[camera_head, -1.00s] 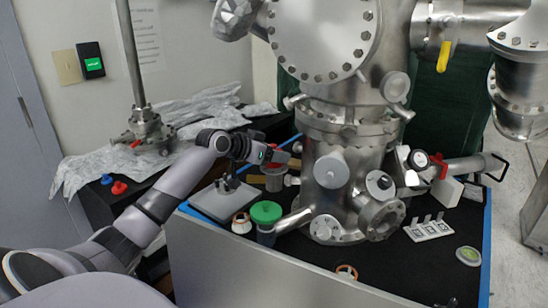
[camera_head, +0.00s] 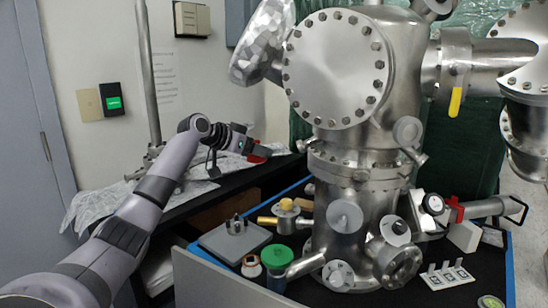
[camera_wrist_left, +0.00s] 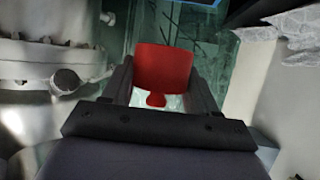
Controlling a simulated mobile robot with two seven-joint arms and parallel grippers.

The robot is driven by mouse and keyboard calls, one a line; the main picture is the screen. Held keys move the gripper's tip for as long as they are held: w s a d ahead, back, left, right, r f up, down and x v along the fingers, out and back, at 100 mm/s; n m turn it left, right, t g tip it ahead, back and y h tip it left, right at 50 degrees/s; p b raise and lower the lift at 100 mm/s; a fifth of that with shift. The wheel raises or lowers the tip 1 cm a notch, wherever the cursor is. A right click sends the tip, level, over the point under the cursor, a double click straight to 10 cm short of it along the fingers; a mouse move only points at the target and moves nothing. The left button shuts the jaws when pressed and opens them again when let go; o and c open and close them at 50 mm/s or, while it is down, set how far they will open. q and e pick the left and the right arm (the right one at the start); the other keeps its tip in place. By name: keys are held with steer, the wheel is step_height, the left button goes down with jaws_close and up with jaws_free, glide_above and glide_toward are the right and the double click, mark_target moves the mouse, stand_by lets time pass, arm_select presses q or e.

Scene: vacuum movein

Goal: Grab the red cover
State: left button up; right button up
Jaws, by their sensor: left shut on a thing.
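My left gripper (camera_head: 250,150) is shut on the red cover (camera_head: 263,153) and holds it in the air left of the large steel vacuum chamber. In the left wrist view the red cover (camera_wrist_left: 163,68) sits between the two fingers, with a small red knob toward the palm. A short metal fitting with a yellow top (camera_head: 287,206) stands uncovered on the black bench top below and to the right of the gripper. My right gripper is not in view.
The steel chamber (camera_head: 342,170) fills the centre right. A grey plate (camera_head: 235,240), a green-topped container (camera_head: 277,255) and a ring-like part (camera_head: 251,266) stand near the bench's left side. Crumpled foil (camera_head: 100,203) lies on the back-left table.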

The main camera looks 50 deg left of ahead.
arm_select(q)
steer(key=s+a+p, duration=0.1)
steer(key=a, duration=0.8)
steer(key=shift+a, duration=0.2)
